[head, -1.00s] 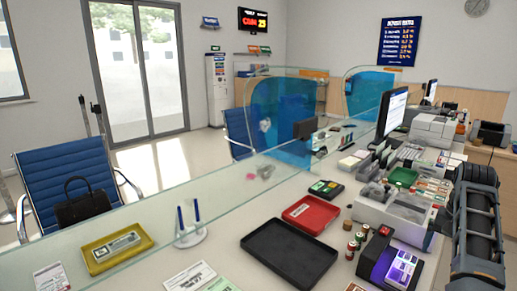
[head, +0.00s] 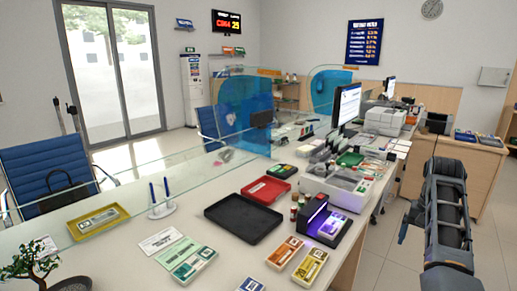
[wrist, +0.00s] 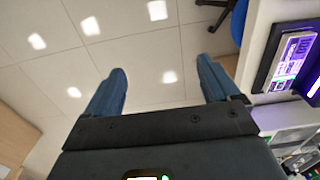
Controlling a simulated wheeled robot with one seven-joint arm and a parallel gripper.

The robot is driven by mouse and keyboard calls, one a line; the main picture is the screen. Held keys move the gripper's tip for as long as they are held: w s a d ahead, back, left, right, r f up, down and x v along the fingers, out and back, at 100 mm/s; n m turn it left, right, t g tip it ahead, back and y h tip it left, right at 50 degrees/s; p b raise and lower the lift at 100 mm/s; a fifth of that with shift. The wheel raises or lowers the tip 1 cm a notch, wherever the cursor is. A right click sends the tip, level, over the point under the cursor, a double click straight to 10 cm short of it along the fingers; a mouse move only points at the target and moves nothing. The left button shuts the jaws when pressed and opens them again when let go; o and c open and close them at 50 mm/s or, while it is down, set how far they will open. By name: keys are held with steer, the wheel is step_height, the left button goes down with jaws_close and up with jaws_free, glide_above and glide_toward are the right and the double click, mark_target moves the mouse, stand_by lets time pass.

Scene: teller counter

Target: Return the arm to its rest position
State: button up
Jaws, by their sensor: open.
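My gripper (wrist: 161,80) shows in the wrist view with its two blue fingers spread apart and nothing between them. Beneath it is bare tiled floor. In the head view my arm is at the right, off the counter's right side, over the floor. The gripper's fingertips are not clear in the head view.
The counter (head: 200,222) carries a black tray (head: 244,218), a red tray (head: 265,190), a yellow tray (head: 98,222), a UV lamp device (head: 322,222) and several banknote bundles. A glass screen runs along it. A wooden cabinet (head: 459,178) stands behind my arm. Floor at right is free.

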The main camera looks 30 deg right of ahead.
steer(key=s+a+f+n+t+h, duration=0.1)
steer(key=s+a+f+n+h, duration=0.1)
steer(key=a+f, duration=0.4)
steer(key=s+a+f+n+t+h, duration=0.1)
steer(key=s+a+f+n+h, duration=0.15)
steer(key=f, duration=0.55)
steer(key=s+a+f+n+t, duration=0.2)
steer(key=s+a, duration=0.1)
steer(key=a, duration=0.3)
steer(key=s+a+f+n+t, duration=0.1)
steer(key=s+a+t, duration=0.1)
steer(key=a, duration=0.5)
steer(key=s+a+r+n+t+y, duration=0.1)
steer(key=s+a+r+n+t, duration=0.4)
steer(key=s+a, duration=0.55)
steer(key=s+a+r+t+y, duration=0.1)
steer(key=s+a+r, duration=0.1)
steer(key=r, duration=0.4)
steer(key=s+a+r+t+y, duration=0.1)
steer(key=s+a+r, duration=0.2)
steer(key=a+r, duration=0.2)
steer(key=s+a+r+n+t+y, duration=0.1)
steer(key=s+a+r, duration=0.2)
steer(key=r, duration=0.3)
steer(key=shift+s+a+r+t, duration=0.15)
steer(key=shift+a+r+t, duration=0.25)
steer(key=shift+a, duration=0.25)
